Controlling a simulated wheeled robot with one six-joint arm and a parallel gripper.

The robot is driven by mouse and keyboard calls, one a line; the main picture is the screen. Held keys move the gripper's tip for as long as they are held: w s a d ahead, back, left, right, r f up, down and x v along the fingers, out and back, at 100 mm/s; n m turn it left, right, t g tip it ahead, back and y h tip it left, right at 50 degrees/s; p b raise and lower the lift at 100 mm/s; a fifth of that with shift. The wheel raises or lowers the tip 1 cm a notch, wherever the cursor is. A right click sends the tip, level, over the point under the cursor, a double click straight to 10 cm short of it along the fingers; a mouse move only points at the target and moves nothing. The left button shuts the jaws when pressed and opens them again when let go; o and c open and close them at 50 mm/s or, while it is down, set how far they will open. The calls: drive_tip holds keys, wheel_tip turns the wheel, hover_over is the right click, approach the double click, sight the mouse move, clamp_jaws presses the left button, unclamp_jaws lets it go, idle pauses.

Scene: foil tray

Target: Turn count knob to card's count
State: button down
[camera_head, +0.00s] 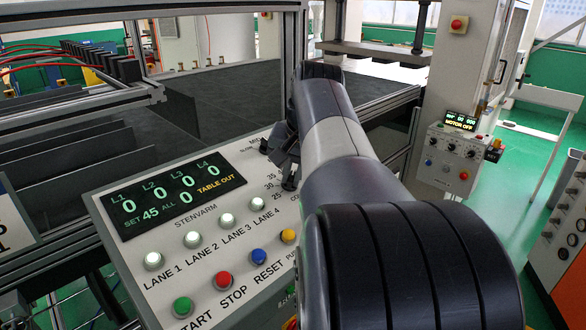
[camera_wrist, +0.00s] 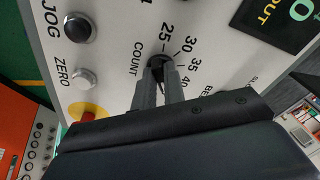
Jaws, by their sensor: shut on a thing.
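The count knob (camera_wrist: 160,61) is a small dark knob on the sloped grey panel (camera_wrist: 110,55), with 25, 30, 35, 40 and 45 printed around it. My gripper (camera_wrist: 158,75) is shut on it, one finger on each side. Its pointer is hidden, so I cannot tell its setting from the knob. In the head view my gripper (camera_head: 285,165) is at the panel's upper right and hides the knob. The display (camera_head: 170,196) reads SET 45, zeros for L1 to L4 and TABLE OUT. A white card (camera_head: 14,222) is cut off at the left edge; its count is not readable.
Lit lane buttons (camera_head: 192,239) and green, red and blue buttons (camera_head: 223,280) lie left of my arm. The wrist view shows a JOG button (camera_wrist: 80,28), a ZERO button (camera_wrist: 83,78) and a yellow-ringed red button (camera_wrist: 85,113) near the knob. A metal frame stands behind.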

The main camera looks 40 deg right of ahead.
drive_tip(key=shift+m, duration=0.5)
drive_tip(key=c, duration=1.5)
unclamp_jaws()
drive_tip(key=v, duration=1)
drive_tip(key=shift+s+r, duration=0.1)
drive_tip(key=shift+r, duration=0.3)
drive_tip(key=x, duration=1.1)
drive_tip(key=shift+s+a, duration=0.1)
